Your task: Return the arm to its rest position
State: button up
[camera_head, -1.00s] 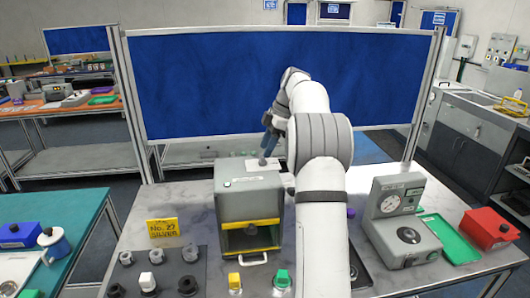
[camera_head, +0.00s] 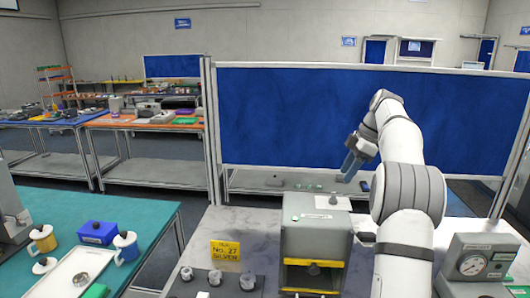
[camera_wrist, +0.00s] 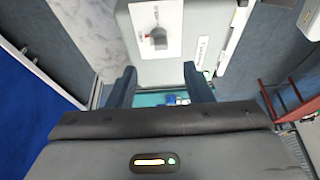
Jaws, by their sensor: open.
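My gripper (camera_head: 348,172) is raised above the back of the grey workbench, behind and to the right of the grey box machine with the yellow-edged opening (camera_head: 316,240). In the wrist view my gripper (camera_wrist: 160,85) shows two dark fingers spread apart with nothing between them. The top of the grey box (camera_wrist: 156,50) lies ahead of the fingers, with a white label and a dark knob on it. The fingers look apart from the box. My arm is bent, with its upper links in front of the blue partition.
A blue partition (camera_head: 300,110) stands behind the bench. A grey dial gauge machine (camera_head: 475,262) is at the right. A yellow sign (camera_head: 225,251) and dark knobs stand left of the box. A teal table (camera_head: 150,215) holds mugs, a blue box (camera_head: 99,232) and a white tray (camera_head: 72,268).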

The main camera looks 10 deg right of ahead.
jog(key=s+a+m+h+b, duration=0.2)
jog(key=s+a+m, duration=0.6)
jog(key=s+a, duration=0.65)
jog(key=s+a+f+m+t+h, duration=0.1)
jog(key=s+a+f+m, duration=0.2)
jog(key=s+f, duration=0.4)
jog(key=s+a+f+m+t+h+b, duration=0.1)
jog(key=s+a+f+m, duration=0.2)
jog(key=s+f, duration=0.4)
jog(key=s+a, duration=0.1)
jog(key=s, duration=0.5)
jog(key=shift+s+m, duration=0.2)
jog(key=shift+m, duration=0.1)
